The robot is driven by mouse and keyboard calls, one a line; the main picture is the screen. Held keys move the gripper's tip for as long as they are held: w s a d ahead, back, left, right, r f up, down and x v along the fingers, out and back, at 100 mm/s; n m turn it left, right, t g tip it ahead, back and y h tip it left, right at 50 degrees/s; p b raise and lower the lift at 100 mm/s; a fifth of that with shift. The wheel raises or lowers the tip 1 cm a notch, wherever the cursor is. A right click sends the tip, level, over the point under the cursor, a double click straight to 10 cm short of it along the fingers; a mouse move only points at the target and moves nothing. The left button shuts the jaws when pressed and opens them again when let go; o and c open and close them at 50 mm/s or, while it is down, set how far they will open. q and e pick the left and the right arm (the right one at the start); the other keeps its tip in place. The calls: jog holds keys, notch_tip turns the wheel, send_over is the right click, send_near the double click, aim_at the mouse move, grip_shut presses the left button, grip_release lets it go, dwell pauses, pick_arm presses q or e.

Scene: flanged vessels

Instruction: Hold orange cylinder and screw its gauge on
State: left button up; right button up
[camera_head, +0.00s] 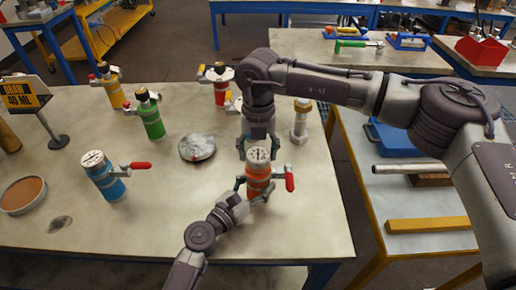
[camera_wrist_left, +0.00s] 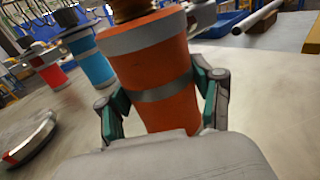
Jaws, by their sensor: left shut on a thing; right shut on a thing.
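The orange cylinder (camera_head: 259,186) stands upright near the front edge of the table, with a red-handled valve (camera_head: 289,179) at its right side. My left gripper (camera_wrist_left: 162,97) is shut around its body, one finger on each side, as the left wrist view shows. The gauge (camera_head: 258,155), with a white round dial, is at the top of the orange cylinder. My right gripper (camera_head: 258,144) comes down from above and is shut on the gauge. Whether the gauge is fully seated on the neck cannot be told.
Green (camera_head: 151,117), yellow (camera_head: 112,88) and red (camera_head: 219,86) vessels stand farther back. The table's front left is mostly clear.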

jog(key=shift+f, duration=0.55)
dwell(0.4)
jog(key=m, duration=0.5)
jog(key=shift+d, duration=0.15)
jog(key=m, duration=0.4)
jog(key=shift+s+d, duration=0.1)
jog(key=m, duration=0.4)
jog(key=shift+s+d+m, duration=0.1)
jog(key=shift+s+m, duration=0.05)
jog(key=shift+m, duration=0.15)
jog(key=m, duration=0.5)
jog(key=shift+s+m, duration=0.15)
jog(key=shift+m, duration=0.25)
jog(key=o, duration=1.2)
